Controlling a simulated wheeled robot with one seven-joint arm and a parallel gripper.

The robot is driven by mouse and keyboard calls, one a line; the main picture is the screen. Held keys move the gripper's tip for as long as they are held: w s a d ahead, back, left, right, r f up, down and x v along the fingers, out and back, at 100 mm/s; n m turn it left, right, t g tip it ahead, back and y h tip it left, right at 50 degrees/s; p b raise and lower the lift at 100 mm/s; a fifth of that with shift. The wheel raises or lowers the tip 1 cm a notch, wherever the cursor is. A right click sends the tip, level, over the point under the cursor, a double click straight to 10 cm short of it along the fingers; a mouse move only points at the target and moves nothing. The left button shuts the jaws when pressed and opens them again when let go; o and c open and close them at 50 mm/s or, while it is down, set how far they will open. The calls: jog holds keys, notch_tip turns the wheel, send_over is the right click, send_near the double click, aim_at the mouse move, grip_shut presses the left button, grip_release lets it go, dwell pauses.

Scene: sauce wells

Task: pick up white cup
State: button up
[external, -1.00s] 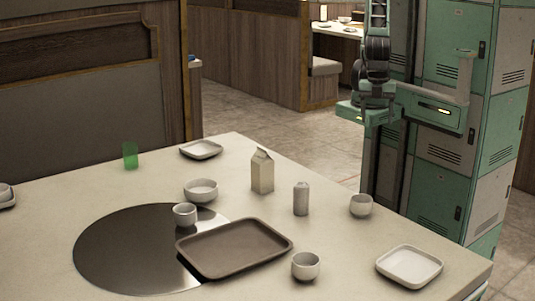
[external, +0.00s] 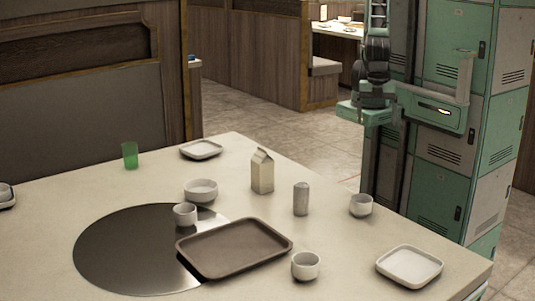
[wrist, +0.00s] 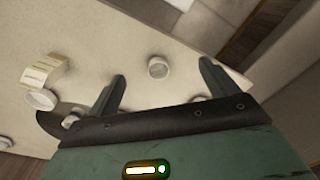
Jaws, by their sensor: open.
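Several white cups stand on the table. One cup (external: 361,204) is near the right edge, one cup (external: 306,265) is at the front right of the tray, and one cup (external: 185,214) is by the dark round plate. In the wrist view, a white cup (wrist: 158,68) shows between the fingers of my gripper (wrist: 161,71), beyond them and apart from them. It looks like the right-edge cup, but I cannot be sure. My gripper is open and empty. In the external view my arm is beside the table's right side, and its fingertips cannot be made out.
A brown tray (external: 235,248), a carton (external: 262,171), a grey can (external: 301,199), a bowl (external: 201,190), a green glass (external: 130,156) and square plates (external: 409,267) stand on the table. The carton also shows in the wrist view (wrist: 45,70). The front right tabletop has bare patches.

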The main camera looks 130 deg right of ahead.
jog(key=w+a+f+n+b, duration=0.55)
jog(key=w+f+n, duration=0.25)
jog(key=w+n, duration=0.3)
send_near(361, 205)
jog(key=shift+h, duration=0.3)
jog(key=f, duration=0.2)
jog(key=s+d+f, duration=0.1)
jog(key=f, duration=0.1)
jog(key=s+d+f, duration=0.1)
jog(key=f, duration=0.1)
jog(key=shift+f+b, duration=0.3)
jog(key=shift+b, duration=0.1)
jog(key=f, duration=0.5)
jog(key=shift+s+a, duration=0.15)
jog(key=shift+s, duration=0.1)
jog(key=c, duration=1.1)
